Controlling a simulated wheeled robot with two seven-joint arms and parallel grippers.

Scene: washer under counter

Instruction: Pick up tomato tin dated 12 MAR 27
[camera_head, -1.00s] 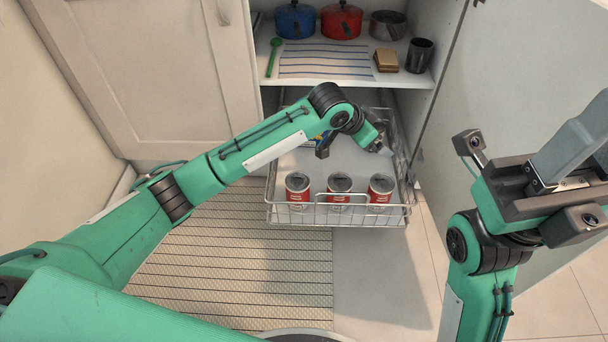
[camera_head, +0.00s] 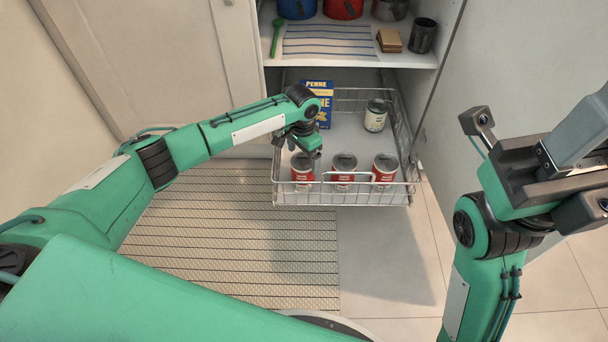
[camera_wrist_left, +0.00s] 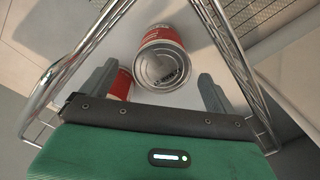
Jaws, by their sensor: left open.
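Three red-and-white tins stand in a row at the front of the pull-out wire basket (camera_head: 340,200): a left tin (camera_head: 302,172), a middle tin (camera_head: 343,173) and a right tin (camera_head: 384,172). My left gripper (camera_head: 303,149) is open and empty, just above the left tin, partly covering it. In the left wrist view, one tin's lid (camera_wrist_left: 160,68) lies between and beyond the open fingers. Another red tin (camera_wrist_left: 122,86) is partly hidden behind the left finger.
A blue penne box (camera_head: 318,103) and a pale tin (camera_head: 375,116) stand at the back of the basket. The basket's wire rim surrounds the tins. A shelf above holds pots, a striped cloth (camera_head: 332,42) and a dark cup (camera_head: 422,36). A cabinet wall is close on the right.

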